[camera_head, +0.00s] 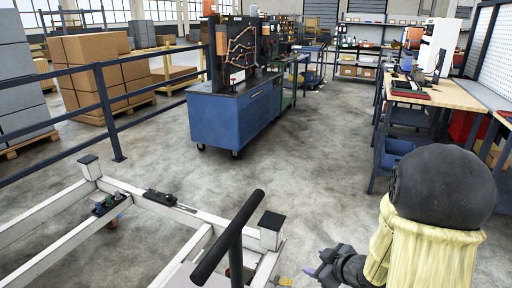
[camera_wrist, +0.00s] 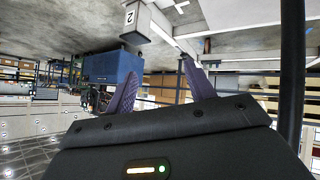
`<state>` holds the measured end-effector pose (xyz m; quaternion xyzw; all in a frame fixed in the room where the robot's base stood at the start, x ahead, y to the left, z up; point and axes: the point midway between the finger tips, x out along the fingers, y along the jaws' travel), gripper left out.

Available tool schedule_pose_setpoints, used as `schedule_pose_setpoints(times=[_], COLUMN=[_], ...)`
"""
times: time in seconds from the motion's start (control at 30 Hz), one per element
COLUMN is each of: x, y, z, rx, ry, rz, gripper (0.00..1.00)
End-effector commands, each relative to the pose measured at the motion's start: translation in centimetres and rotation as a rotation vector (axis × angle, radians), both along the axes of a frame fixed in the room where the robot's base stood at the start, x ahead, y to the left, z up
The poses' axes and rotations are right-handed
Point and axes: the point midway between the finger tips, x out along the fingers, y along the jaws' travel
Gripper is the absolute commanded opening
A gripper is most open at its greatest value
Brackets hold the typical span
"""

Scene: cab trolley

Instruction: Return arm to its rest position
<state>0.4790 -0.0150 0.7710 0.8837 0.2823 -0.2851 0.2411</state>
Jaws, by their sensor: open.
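My gripper (camera_head: 318,270) shows low in the head view, to the right of the trolley's black handle, partly cut off by the bottom edge. In the wrist view, which is upside down, the two purple fingers of my gripper (camera_wrist: 158,85) stand apart with nothing between them. My arm, with a black joint and a pale yellow cover, fills the lower right of the head view. The white trolley frame (camera_head: 152,192) stands at the lower left, with dark corner caps and a black T-shaped handle (camera_head: 228,238).
A blue workbench cabinet (camera_head: 235,115) on casters stands ahead; it also shows in the wrist view (camera_wrist: 112,67). A dark railing (camera_head: 107,105) runs along the left, with stacked boxes (camera_head: 95,65) behind. A wooden-topped bench (camera_head: 435,93) stands at right. The grey floor between is clear.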

Motion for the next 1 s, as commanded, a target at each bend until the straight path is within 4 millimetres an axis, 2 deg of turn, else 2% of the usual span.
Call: schedule_pose_setpoints(times=[0.17, 0.37, 0.57, 0.83, 1.0], x=[-0.8, -4.2, -8.4, -13.3, -13.2], y=[-1.9, -2.5, -1.3, 1.7, 1.6], z=[0.8, 1.4, 1.9, 2.5, 5.5], rx=[-0.080, -0.091, -0.048, 0.031, 0.030], ry=[0.110, 0.290, 0.471, 0.681, 0.683], rz=[-0.242, -0.494, -0.658, -0.776, -0.778], gripper=[0.54, 0.54, 0.54, 0.54, 0.54])
